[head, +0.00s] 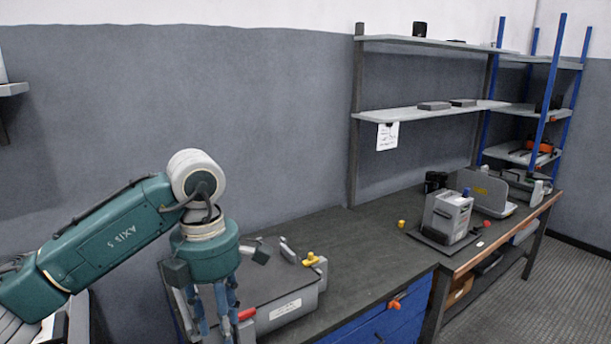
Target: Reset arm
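My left arm comes in from the left, green with pale joints. Its gripper (217,318) points down with blue fingers set apart and nothing seen between them. It hangs in front of the left part of a dark grey, flat-topped unit (285,290) on the bench, which has a white label on its front. The gripper hides part of this unit. I cannot tell whether the fingers touch it. A red-tipped piece (246,314) shows just right of the fingers. My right gripper is not in view.
A dark workbench (375,240) runs along the wall, with blue drawers (390,320) below. A grey box device (447,216) stands farther right. Shelves (430,112) hang above. The bench middle is mostly clear.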

